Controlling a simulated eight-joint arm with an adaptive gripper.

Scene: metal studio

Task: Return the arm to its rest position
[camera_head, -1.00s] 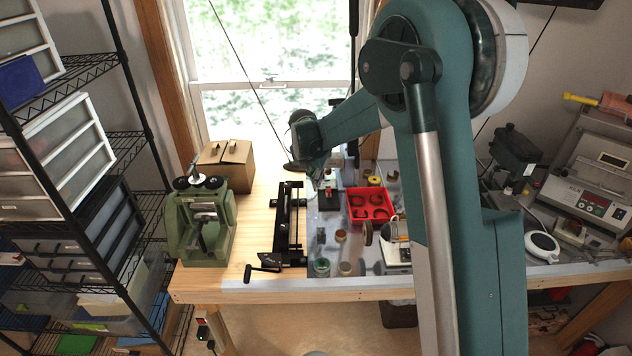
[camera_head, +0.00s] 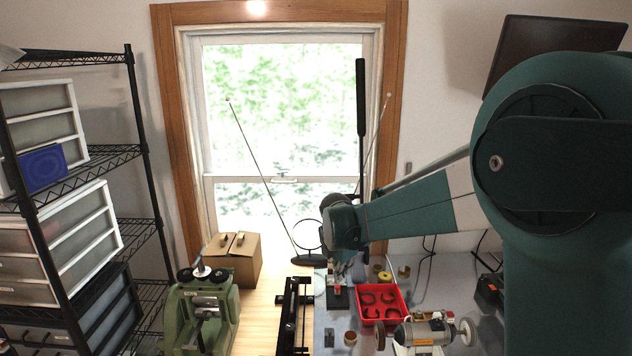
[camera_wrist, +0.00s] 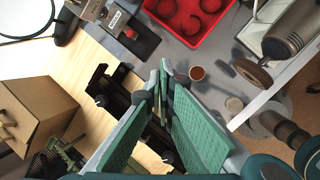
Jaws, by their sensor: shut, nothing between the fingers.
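My gripper (camera_head: 343,262) hangs from the end of my teal arm, above the back part of the workbench and left of the red tray (camera_head: 398,304). It is small and partly hidden in the head view. In the wrist view, the green padded fingers of my gripper (camera_wrist: 161,80) come together at their tips with nothing between them. The tips appear over the bench, near a long black rail device (camera_wrist: 125,88). My arm is bent, with its large joint at the right of the head view.
A cardboard box (camera_head: 236,262) and green machine (camera_head: 201,318) stand left on the bench. A small black stand (camera_head: 337,299) is below my gripper. A bench grinder (camera_head: 424,334) is at the front right. Wire shelving (camera_head: 150,225) stands left; a dark screen (camera_head: 550,45) hangs upper right.

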